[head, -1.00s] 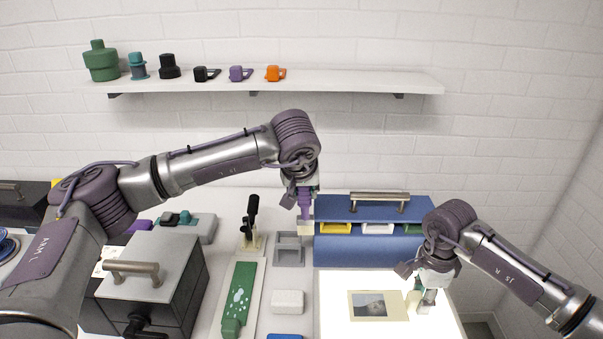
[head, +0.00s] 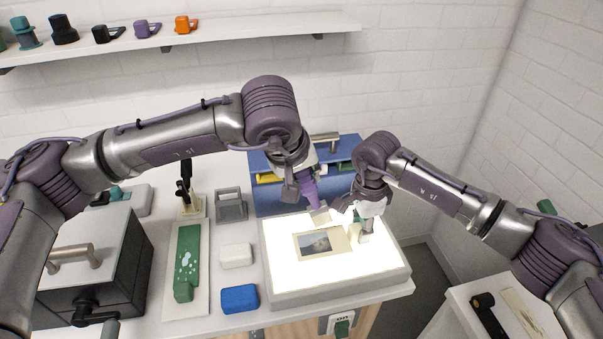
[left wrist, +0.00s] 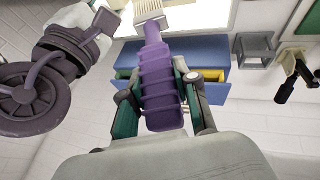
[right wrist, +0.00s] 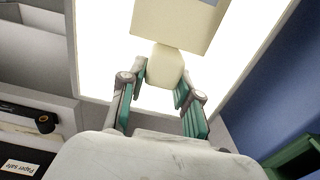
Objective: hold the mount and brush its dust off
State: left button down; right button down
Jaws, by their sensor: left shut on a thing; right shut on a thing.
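The cream mount (head: 322,243) with a dark picture in its window is on the glowing light panel (head: 285,275). My right gripper (head: 365,232) is shut on the mount's right end; the right wrist view shows a cream tab (right wrist: 168,65) between its fingers. My left gripper (head: 308,185) is shut on the purple ribbed handle of a brush (left wrist: 160,95). The brush's pale bristles (head: 320,215) point down just above the mount's upper right part. I cannot tell whether they touch it. Any dust on the mount is too small to see.
A blue drawer box (head: 270,185) stands behind the panel. A grey holder (head: 231,205), a white block (head: 236,256), a blue block (head: 240,298) and a green board (head: 187,262) lie left of it. A dark box (head: 95,265) stands further left.

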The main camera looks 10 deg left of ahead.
aim_at(314, 194)
pick_arm(q)
jog(key=shift+a+f, duration=0.1)
jog(key=shift+f, duration=2.5)
jog(key=shift+w+d, duration=0.2)
jog(key=shift+d, duration=0.45)
jog(key=shift+w+d, duration=0.2)
jog(key=shift+d, duration=0.4)
jog(key=shift+a, duration=0.1)
jog(key=shift+f, duration=0.55)
jog(key=shift+s+a, duration=0.2)
jog(key=shift+a, duration=0.4)
